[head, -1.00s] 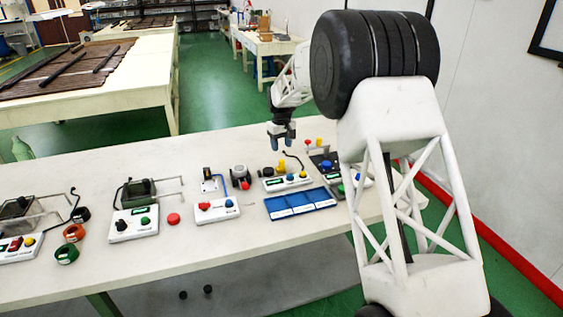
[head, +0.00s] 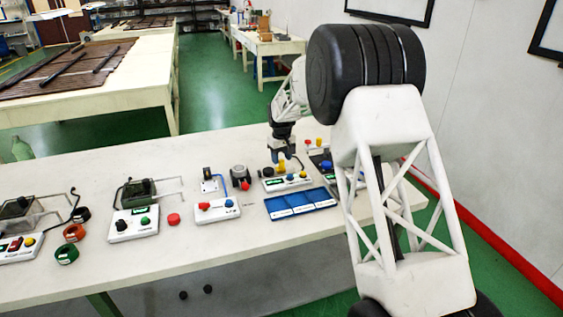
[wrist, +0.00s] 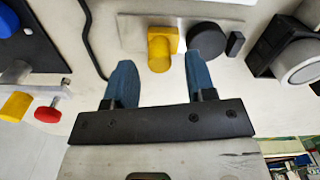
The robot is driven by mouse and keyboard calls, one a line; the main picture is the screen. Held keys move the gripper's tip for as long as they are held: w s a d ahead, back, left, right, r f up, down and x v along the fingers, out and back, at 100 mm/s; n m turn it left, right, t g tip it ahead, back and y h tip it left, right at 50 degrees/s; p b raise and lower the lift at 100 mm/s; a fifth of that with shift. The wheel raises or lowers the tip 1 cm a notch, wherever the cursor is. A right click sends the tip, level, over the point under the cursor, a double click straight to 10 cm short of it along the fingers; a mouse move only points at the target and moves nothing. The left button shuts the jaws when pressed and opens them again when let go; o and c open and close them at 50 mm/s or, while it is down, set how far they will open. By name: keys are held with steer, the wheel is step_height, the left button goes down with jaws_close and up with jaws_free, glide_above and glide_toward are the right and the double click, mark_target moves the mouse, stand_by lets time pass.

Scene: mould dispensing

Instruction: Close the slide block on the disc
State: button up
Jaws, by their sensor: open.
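The yellow slide block (wrist: 160,52) sits on a light metal plate (wrist: 133,32) in the wrist view. The black disc (wrist: 206,36) lies right beside it on the same plate, with a gap between them. In the head view the yellow block (head: 282,167) and the dark disc (head: 268,172) show behind a white control box. My gripper (wrist: 163,70) is open and empty. Its fingertips point toward the plate, the left one left of the yellow block and the right one over the near edge of the disc. I cannot tell whether the right tip touches. In the head view my gripper (head: 283,156) hangs low over this station.
A white control box (head: 287,182) and a blue tray (head: 300,203) lie in front of the station. A round grey device (head: 240,174) stands to the left. A dark panel with knobs (wrist: 25,40) and a bent black rod (wrist: 90,45) are to the left in the wrist view.

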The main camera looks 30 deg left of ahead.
mark_target(277, 168)
steer(key=shift+f, duration=1)
steer(key=c, duration=0.9)
steer(key=shift+s+a, duration=0.65)
steer(key=o, duration=0.9)
steer(key=shift+r, duration=0.1)
step_height(277, 168, up, 8)
steer(key=shift+f, duration=0.2)
